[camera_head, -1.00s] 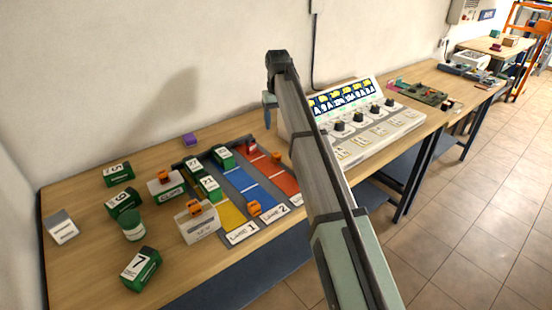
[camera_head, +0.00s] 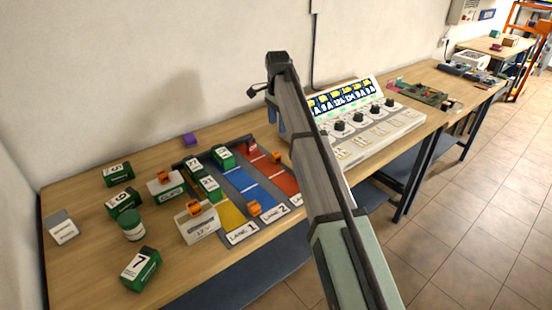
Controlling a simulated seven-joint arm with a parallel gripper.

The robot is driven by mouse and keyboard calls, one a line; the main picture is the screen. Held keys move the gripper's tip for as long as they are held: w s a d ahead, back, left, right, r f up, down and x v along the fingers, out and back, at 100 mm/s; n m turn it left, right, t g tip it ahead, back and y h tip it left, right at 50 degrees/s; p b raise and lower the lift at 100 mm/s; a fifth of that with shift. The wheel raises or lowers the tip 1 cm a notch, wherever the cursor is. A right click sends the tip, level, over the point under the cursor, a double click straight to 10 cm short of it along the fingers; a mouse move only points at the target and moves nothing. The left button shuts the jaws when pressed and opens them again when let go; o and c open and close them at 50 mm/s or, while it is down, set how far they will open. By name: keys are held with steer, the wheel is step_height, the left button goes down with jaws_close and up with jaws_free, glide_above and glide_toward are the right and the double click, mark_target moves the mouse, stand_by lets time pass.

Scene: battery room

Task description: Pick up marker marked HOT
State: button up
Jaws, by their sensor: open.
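No lettering that reads HOT can be made out, so I cannot tell which piece is the HOT marker. Small orange pieces sit on the front white box (camera_head: 200,229), on the rear white box (camera_head: 158,188), and on the lanes: one orange piece (camera_head: 253,208) near the lane labels, another (camera_head: 277,157) beside the red lane. A purple block (camera_head: 190,140) lies by the wall. My gripper (camera_head: 277,122) is open, its bluish fingers pointing down above the table's back, beyond the lanes and left of the control panel. Nothing shows between the fingers.
Several green boxes, one a green box (camera_head: 141,268) marked 7, and a green jar (camera_head: 131,228) stand at the left. The lane board (camera_head: 228,207) has yellow, blue and red strips. A control panel (camera_head: 365,125) with knobs stands right. My arm crosses the middle.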

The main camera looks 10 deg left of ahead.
glide_above(277, 153)
step_height(277, 153, down, 8)
steer(key=shift+w+d+f, duration=0.1)
steer(key=shift+f, duration=0.1)
steer(key=shift+s+f, duration=0.15)
steer(key=shift+f, duration=1.15)
steer(key=shift+s+f, duration=0.1)
steer(key=shift+f, duration=1.15)
steer(key=c, duration=1)
